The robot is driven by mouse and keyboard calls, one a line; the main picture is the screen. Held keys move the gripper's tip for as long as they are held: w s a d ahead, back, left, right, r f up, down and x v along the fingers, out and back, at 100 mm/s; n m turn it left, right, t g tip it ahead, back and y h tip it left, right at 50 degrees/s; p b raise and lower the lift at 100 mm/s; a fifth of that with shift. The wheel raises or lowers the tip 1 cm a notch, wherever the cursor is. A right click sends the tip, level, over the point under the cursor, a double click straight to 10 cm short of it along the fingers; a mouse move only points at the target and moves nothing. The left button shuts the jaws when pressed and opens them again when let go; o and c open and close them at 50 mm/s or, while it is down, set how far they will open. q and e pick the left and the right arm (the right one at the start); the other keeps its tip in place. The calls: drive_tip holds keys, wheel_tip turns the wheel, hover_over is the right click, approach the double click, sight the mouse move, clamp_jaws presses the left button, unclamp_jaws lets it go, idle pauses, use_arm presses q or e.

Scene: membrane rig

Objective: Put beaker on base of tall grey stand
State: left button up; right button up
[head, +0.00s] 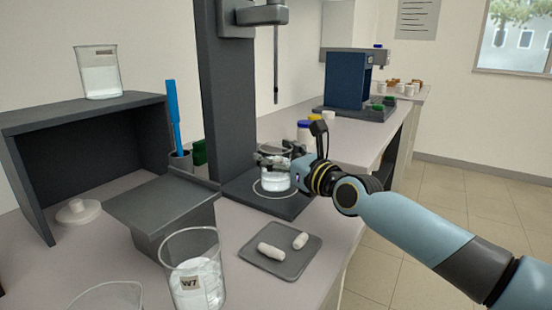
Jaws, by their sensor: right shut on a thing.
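The tall grey stand has a dark upright column (228,90) and a flat dark base (292,206) with a pale ring outline marked on it. A small clear beaker (275,181) with whitish contents is upright over the base, at the ring. My right gripper (274,160) reaches in from the right and is shut on the beaker near its rim, hiding part of it. Whether the beaker's bottom touches the base or is slightly above it, I cannot tell. My left gripper is out of view.
A thin rod (276,75) hangs from the stand's arm above the beaker. A grey tray (280,262) with two white pieces lies in front of the base.

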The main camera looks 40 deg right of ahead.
drive_tip(key=shift+f, duration=0.2)
drive_tip(key=o, duration=1.5)
drive_tip(key=shift+r, duration=0.1)
drive_tip(key=shift+s+r, duration=0.1)
drive_tip(key=shift+r, duration=0.05)
drive_tip(key=s+p, duration=0.1)
drive_tip(key=s, duration=0.2)
drive_tip(key=s+p, duration=0.1)
drive_tip(key=s, duration=0.3)
drive_tip(key=s+p, duration=0.2)
drive_tip(key=s, duration=0.2)
drive_tip(key=shift+d, duration=0.4)
drive_tip(key=shift+s, duration=0.4)
